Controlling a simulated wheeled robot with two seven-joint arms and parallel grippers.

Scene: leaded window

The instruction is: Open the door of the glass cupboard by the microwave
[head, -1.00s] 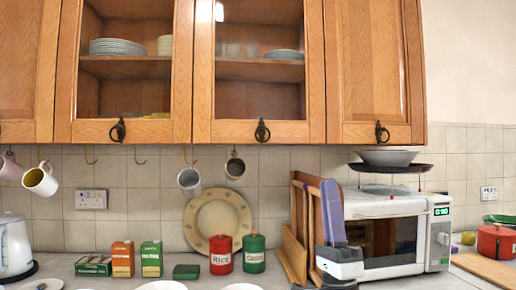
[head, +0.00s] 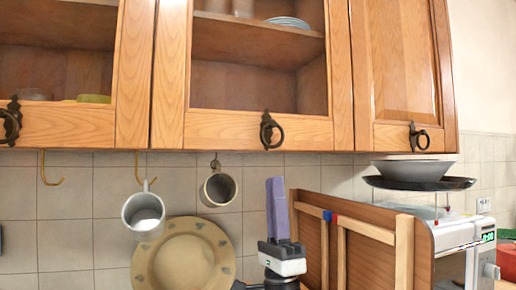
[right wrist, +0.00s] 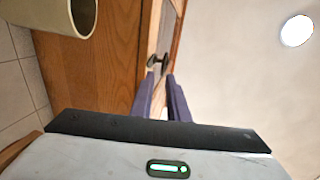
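The glass-fronted wooden cupboard door (head: 235,132) nearest the microwave (head: 455,235) is shut. Its dark ring handle (head: 270,130) hangs at the lower middle of the door. My right gripper (head: 277,180) points up below this handle, with its purple fingers apart from it. In the right wrist view, the two fingers (right wrist: 161,82) stand open with a gap between them. A dark handle (right wrist: 157,62) shows beyond the fingertips, not held. My left gripper is not in view.
A hanging white mug (head: 145,215) and a grey mug (head: 220,188) are left of my right gripper. Wooden boards (head: 350,245) stand to its right. A bowl on a dark pan (head: 418,184) sits over the microwave. A wood-panelled door (head: 395,65) is on the right.

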